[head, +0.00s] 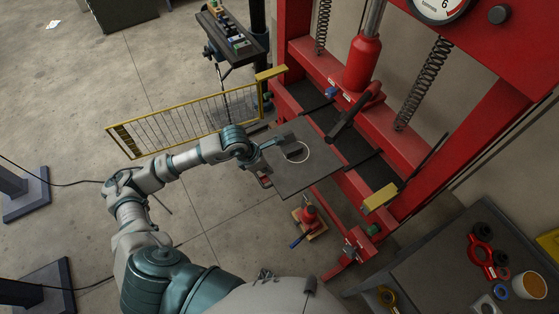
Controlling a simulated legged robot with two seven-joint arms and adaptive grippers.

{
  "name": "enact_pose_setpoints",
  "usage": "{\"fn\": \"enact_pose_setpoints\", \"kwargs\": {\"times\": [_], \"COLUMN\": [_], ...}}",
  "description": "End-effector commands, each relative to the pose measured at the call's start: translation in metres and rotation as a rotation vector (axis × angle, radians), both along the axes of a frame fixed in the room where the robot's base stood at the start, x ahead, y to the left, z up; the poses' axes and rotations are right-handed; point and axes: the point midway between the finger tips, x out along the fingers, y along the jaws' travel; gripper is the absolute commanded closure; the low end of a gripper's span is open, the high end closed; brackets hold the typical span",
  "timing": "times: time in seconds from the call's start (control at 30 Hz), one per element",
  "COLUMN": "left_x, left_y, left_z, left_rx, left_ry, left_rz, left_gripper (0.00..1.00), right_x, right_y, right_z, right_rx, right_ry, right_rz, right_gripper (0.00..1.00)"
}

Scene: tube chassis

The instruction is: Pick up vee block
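My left gripper (279,160) reaches over the dark flat plate (308,178) at the front of the red press. One finger lies over the pale circle marked on the plate, and a darker part shows lower down by the plate's left edge. I cannot tell how far apart the fingers are or whether anything is between them. I cannot make out a vee block for certain; small blocks (238,43) on the dark stand at the top are too small to identify. My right gripper is not in view.
The red press frame (292,35) stands behind the plate. A yellow mesh guard (185,120) is left of it. A red bottle jack (309,214) is on the floor below. A grey table (430,275) with red and black parts and a cup is at lower right.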

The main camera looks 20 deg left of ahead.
Motion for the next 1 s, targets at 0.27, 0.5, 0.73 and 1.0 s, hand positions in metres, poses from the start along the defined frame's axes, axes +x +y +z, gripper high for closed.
{"fn": "enact_pose_setpoints", "kwargs": {"times": [0.27,0.5,0.73,1.0], "left_x": [-0.017,-0.018,-0.018,-0.017], "left_y": [0.007,0.007,0.008,0.008], "left_z": [0.001,0.002,0.002,0.002], "left_rx": [0.002,0.001,0.0,0.0], "left_ry": [0.005,0.003,0.003,0.002], "left_rz": [0.001,0.001,0.001,0.001], "left_gripper": [1.0,1.0,0.55,0.2], "right_x": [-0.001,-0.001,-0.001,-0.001], "right_y": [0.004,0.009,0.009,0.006], "right_z": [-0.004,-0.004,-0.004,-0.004], "right_rx": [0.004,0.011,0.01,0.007], "right_ry": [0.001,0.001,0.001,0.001], "right_rz": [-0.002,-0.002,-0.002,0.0], "right_gripper": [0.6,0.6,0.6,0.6]}}
